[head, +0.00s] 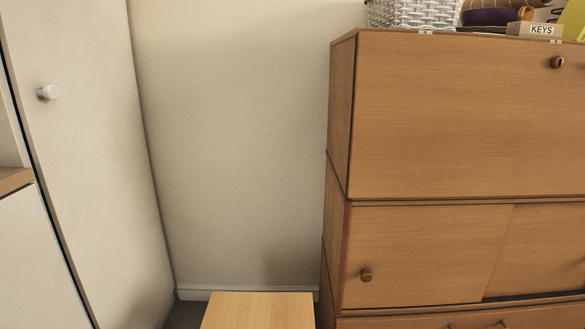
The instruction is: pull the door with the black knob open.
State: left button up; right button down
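No knob that is plainly black shows in the head view. A tall white door (85,140) at the left bears a pale grey-white knob (47,92). The wooden bureau (450,120) at the right has a lower door panel (430,250) with a small dark brown knob (366,275) near its left edge. This panel stands beside a second panel (545,245), with a dark gap under the second one. Neither of my grippers is in view.
A small wooden top (258,310) stands low in front of the wall, between the white door and the bureau. The bureau carries a white basket (405,13) and a "KEYS" box (535,29).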

aim_at(542, 247)
jog(key=z, duration=1.5)
